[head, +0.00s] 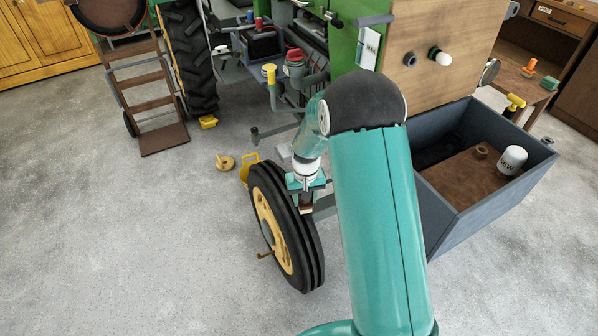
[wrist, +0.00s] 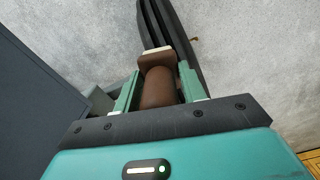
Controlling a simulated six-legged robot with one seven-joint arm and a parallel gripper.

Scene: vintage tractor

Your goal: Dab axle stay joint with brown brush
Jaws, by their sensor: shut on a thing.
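My gripper (head: 306,190) is shut on the brown brush (wrist: 160,88), whose thick brown body sits between the two green fingers in the wrist view. A pale strip, probably its bristles, shows at the brush's far end, close to the black front tyre (wrist: 168,30). In the head view only a small brown and pale bit of the brush (head: 306,208) shows below the fingers, beside the inner side of the front wheel (head: 283,228). A grey axle part (head: 325,206) shows behind my arm. I cannot make out the axle stay joint or any contact with it.
An open grey crate (head: 485,213) with a white filter (head: 512,160) stands right of my arm. The green tractor with engine parts lies behind. A yellow chock (head: 249,168) and a round tan piece (head: 225,162) are near the wheel.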

